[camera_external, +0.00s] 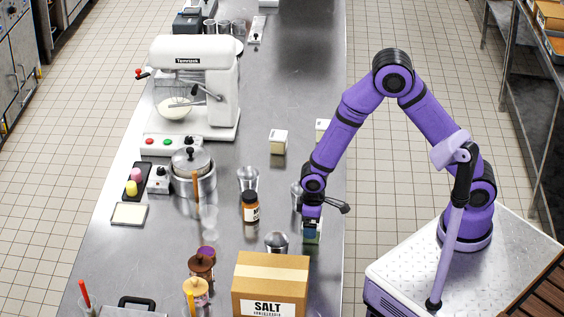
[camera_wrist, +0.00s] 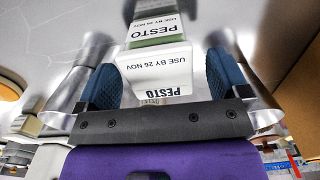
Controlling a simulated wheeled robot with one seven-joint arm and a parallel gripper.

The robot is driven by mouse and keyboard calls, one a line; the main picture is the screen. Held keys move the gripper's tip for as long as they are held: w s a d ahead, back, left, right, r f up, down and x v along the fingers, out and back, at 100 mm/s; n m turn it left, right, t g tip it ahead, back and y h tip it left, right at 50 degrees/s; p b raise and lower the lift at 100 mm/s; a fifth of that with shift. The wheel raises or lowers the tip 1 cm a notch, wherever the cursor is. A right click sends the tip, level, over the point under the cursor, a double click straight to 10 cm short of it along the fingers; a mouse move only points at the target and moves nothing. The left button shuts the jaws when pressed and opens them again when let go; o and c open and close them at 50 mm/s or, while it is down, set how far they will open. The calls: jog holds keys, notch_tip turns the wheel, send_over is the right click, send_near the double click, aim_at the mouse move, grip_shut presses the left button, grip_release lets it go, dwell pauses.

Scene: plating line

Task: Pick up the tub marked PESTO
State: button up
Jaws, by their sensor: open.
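The tub marked PESTO (camera_wrist: 152,72) fills the middle of the wrist view. It has pale faces with black lettering and a green band, and its label reads PESTO, USE BY 26 NOV. My gripper (camera_wrist: 165,78) is open, with one blue finger on each side of the tub. A small gap shows at the right finger; I cannot tell whether the left one touches. In the external view my gripper (camera_external: 312,224) points down at the table's right side, over the small green tub (camera_external: 312,238), partly hidden by the fingers.
Metal cups stand close by, one left (camera_external: 277,241) and one behind (camera_external: 296,194). A brown bottle (camera_external: 250,207) is further left. A SALT box (camera_external: 271,285) stands in front. Two pale cartons (camera_external: 278,141) (camera_external: 322,127) are further back. The steel table's right edge (camera_external: 344,200) is near.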

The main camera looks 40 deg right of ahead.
jog(key=shift+f, duration=1.2)
jog(key=c, duration=1.1)
jog(key=shift+r, duration=0.15)
